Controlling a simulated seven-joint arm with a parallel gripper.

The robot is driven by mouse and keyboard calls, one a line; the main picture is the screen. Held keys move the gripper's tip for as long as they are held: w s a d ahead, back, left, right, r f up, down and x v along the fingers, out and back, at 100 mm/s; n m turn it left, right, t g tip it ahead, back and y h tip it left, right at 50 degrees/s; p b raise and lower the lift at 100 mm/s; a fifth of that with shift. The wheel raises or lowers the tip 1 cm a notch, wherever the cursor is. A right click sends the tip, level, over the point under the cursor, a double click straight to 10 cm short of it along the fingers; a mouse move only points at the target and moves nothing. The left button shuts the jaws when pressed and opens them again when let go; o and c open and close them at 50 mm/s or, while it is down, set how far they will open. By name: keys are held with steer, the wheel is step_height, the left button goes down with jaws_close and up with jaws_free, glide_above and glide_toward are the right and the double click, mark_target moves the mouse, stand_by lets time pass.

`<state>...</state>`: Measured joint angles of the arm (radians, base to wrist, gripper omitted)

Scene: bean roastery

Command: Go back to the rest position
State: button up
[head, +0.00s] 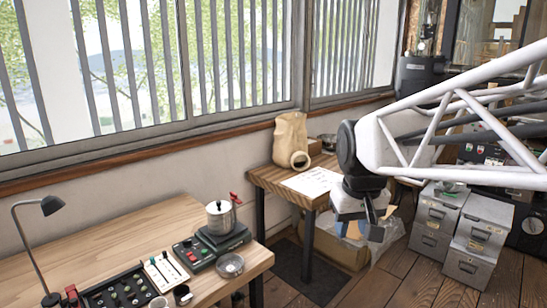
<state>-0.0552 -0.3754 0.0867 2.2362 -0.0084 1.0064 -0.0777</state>
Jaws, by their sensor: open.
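My gripper (369,226) hangs at the end of my white truss arm, right of the picture's middle. It points downward and its jaws are open, with nothing seen between them. It is in front of the right edge of the small wooden table (262,178) in the picture, apart from the long front table (130,235). My arm reaches in from the right edge. The wrist hides part of the small table and the plastic bag behind it.
The front table holds a metal pot (220,217) on a dark scale, a glass dish (230,265), control panels (193,252) and a desk lamp (51,206). A paper bag (291,140) stands on the small table. Grey metal boxes (477,238) stand on the wooden floor at right.

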steer(key=s+d+f+m, duration=0.1)
steer(key=s+f, duration=0.3)
steer(key=s, duration=0.4)
steer(key=s+d+f, duration=0.1)
steer(key=s+f, duration=0.3)
steer(key=s, duration=0.4)
steer(key=shift+d+m, duration=0.4)
